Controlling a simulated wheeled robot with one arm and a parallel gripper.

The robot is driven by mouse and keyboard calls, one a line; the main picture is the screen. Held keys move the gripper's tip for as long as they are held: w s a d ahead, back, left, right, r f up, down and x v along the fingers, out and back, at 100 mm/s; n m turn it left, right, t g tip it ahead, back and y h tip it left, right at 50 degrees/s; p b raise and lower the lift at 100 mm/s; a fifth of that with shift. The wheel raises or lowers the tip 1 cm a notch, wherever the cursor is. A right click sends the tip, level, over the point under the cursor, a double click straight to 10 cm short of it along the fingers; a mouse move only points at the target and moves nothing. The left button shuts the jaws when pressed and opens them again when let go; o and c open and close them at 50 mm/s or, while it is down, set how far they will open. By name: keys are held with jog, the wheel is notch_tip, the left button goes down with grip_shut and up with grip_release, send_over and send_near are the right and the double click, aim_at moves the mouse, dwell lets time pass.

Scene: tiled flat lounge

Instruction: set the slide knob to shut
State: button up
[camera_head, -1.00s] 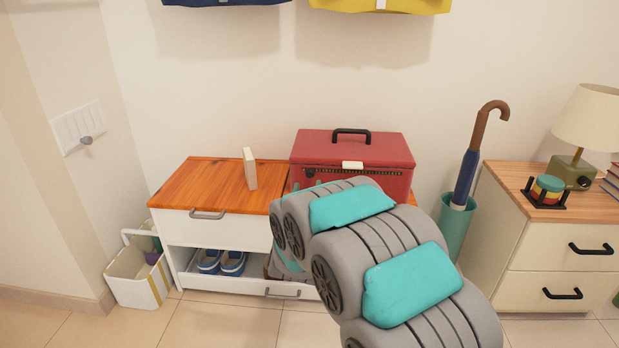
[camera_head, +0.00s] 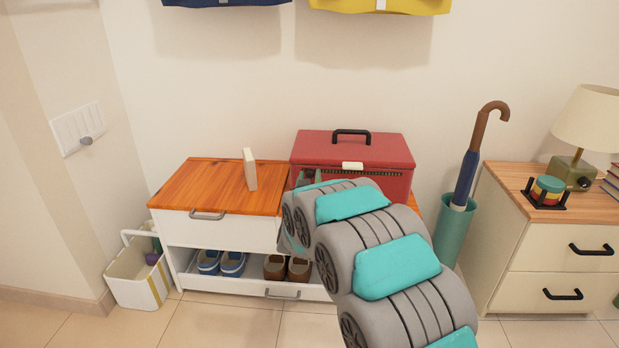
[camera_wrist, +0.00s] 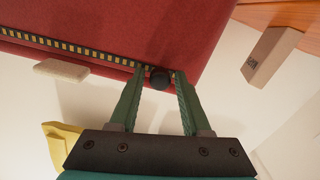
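The red box (camera_head: 390,149) stands on the wooden top of the shoe cabinet, with a black handle on its lid. A dark slot with yellow marks (camera_head: 385,174) runs along its front; the strip also shows in the wrist view (camera_wrist: 70,46). The round black slide knob (camera_wrist: 160,79) sits at the right end of this strip in the wrist view, which is the left end in the head view. My gripper (camera_wrist: 159,76) is open, its green fingertips either side of the knob with small gaps. In the head view my arm and gripper hide the knob.
A cream tab (camera_head: 352,165) is on the box front. A small pale block (camera_head: 250,169) stands left of the box on the cabinet top (camera_head: 205,182). An umbrella stand (camera_head: 453,232) and a drawer chest (camera_head: 550,240) with a lamp are at right.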

grip_shut()
dwell(1.1)
